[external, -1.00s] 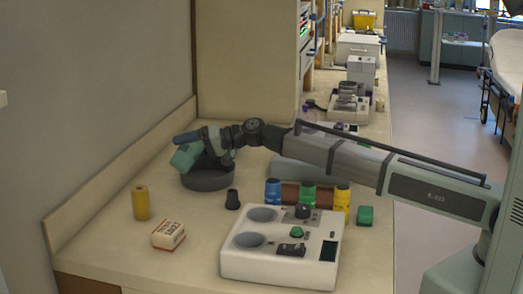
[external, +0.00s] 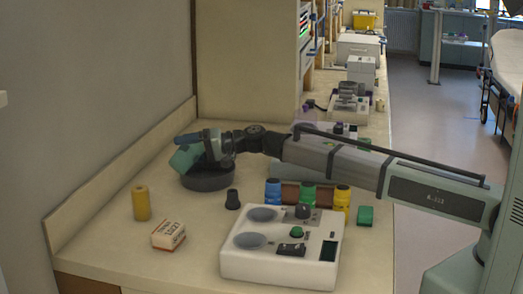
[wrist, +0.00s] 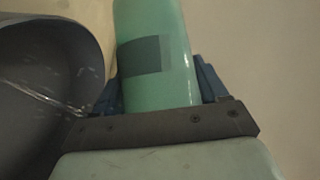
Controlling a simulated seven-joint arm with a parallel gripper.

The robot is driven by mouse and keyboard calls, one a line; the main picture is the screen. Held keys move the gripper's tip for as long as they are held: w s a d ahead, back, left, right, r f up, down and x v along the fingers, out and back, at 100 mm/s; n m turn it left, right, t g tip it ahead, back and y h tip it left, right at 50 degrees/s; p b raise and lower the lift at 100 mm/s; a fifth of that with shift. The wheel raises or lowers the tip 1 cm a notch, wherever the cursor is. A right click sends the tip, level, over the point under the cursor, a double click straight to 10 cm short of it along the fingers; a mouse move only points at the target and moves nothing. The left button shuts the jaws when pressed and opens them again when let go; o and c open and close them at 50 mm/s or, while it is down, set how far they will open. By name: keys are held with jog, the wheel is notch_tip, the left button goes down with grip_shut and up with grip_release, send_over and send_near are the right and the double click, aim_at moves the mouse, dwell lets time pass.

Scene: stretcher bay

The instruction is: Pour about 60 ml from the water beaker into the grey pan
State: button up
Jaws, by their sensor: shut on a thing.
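A green beaker (external: 184,159) is held tilted over the grey pan (external: 208,182) at the back left of the bench. My gripper (external: 207,146) is shut on the beaker. In the wrist view the beaker (wrist: 155,50), with a darker square patch on its side, stands between the blue fingers of my gripper (wrist: 160,88). The pan (wrist: 45,75) lies to its left there, and a thin clear stream of water (wrist: 45,98) shows across the pan. The water level in the beaker is hidden, and the amount in the pan cannot be told.
A white instrument (external: 282,262) and several coloured bottles (external: 307,194) stand to the right. A low wall edge (external: 120,176) runs along the left.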

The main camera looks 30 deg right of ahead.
jog(key=shift+w+f+m+y, duration=0.4)
jog(key=shift+w+m, duration=0.1)
jog(key=shift+m, duration=0.1)
dwell(0.7)
jog(key=shift+d+r+m+t+y, duration=0.1)
jog(key=shift+d+m+t+y, duration=0.2)
jog(key=shift+d+m, duration=0.15)
dwell(0.5)
jog(key=shift+s+a+n, duration=0.2)
jog(key=shift+a+n, duration=0.25)
jog(key=shift+a, duration=0.15)
jog(key=shift+s+a+r+n+g+h, duration=0.15)
jog(key=shift+r+n+g+h, duration=0.1)
jog(key=shift+n+h, duration=0.2)
jog(key=shift+w+a+r+n+g+h, duration=0.15)
jog(key=shift+r+n+h, duration=0.1)
jog(key=shift+n+h, duration=0.15)
jog(key=shift+s+r, duration=0.15)
jog(key=shift+r+n+h, duration=0.25)
jog(key=shift+h, duration=0.2)
jog(key=shift+s+f+n+h, duration=0.1)
jog(key=shift+s+n+h, duration=0.1)
jog(key=shift+n+h, duration=0.4)
jog(key=shift+a+r, duration=0.15)
jog(key=shift+r, duration=0.15)
